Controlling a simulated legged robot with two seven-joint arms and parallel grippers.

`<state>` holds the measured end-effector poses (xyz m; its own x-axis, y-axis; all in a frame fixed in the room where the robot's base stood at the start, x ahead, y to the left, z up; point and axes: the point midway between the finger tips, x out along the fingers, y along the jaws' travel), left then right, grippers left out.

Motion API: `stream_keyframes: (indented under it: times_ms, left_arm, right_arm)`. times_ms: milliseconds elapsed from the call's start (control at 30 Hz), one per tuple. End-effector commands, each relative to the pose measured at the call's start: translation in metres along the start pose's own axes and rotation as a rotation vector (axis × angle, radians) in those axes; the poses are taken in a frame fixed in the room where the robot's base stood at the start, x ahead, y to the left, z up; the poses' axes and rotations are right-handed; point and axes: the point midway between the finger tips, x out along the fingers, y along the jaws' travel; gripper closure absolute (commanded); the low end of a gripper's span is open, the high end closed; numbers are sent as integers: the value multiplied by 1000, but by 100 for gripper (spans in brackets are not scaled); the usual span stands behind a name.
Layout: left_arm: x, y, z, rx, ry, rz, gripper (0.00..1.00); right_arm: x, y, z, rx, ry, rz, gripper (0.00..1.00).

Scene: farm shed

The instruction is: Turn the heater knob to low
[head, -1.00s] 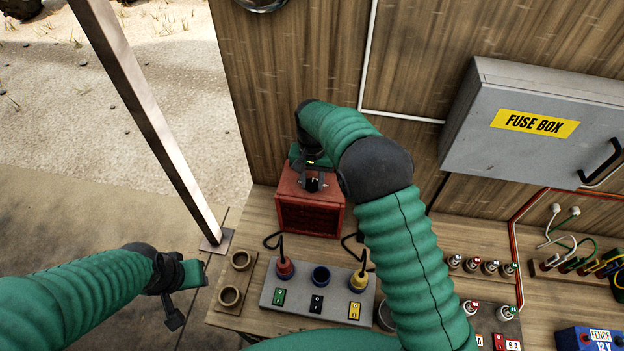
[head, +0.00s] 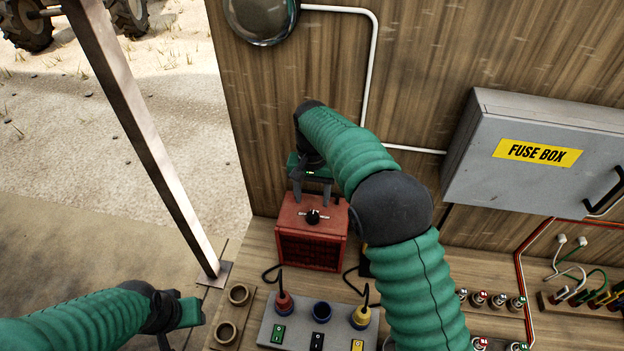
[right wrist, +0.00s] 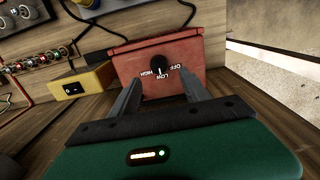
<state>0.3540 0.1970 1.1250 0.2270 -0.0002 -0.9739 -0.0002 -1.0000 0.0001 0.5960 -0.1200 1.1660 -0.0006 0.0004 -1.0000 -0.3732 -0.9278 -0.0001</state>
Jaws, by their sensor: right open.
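The red heater (head: 311,250) stands on the bench against the wooden wall. Its round black knob (head: 313,216) is on the top face. In the right wrist view the knob (right wrist: 160,65) has OFF, LOW and HIGH printed around it, upside down, and its white mark appears to point at LOW. My right gripper (head: 312,203) is open, its fingers spread just behind and above the knob, with nothing between them. In the right wrist view its fingertips (right wrist: 161,87) are apart and clear of the knob. My left gripper (head: 184,326) is at the lower left, away from the heater, fingers apart and empty.
A grey switch panel (head: 267,330) with red, blue and yellow sockets stands in front of the heater. Two wooden rings (head: 238,295) lie at the left bench edge. A metal post (head: 150,150) rises at left. A fuse box (head: 540,180) hangs at right.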

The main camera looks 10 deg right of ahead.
Motion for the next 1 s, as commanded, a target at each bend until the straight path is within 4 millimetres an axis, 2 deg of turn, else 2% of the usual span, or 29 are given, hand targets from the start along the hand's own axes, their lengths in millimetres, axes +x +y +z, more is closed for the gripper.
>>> stream_keyframes:
  times_ms: [33,200,300,400,867,1000]
  left_arm:
    - [6,0,1,0,0,0,64]
    - [9,0,2,0,0,0,64]
    - [8,0,2,0,0,0,64]
    - [8,0,2,0,0,0,64]
    - [8,0,2,0,0,0,64]
    - [12,0,3,0,0,0,64]
  right_arm:
    - [-12,0,-1,0,5,-3,46]
    - [-60,0,-2,1,3,-1,46]
    - [-80,-1,-2,1,1,0,46]
    - [-90,-1,-2,1,0,1,46]
    - [-93,0,-1,1,-2,2,46]
    - [-85,6,1,-6,2,-3,46]
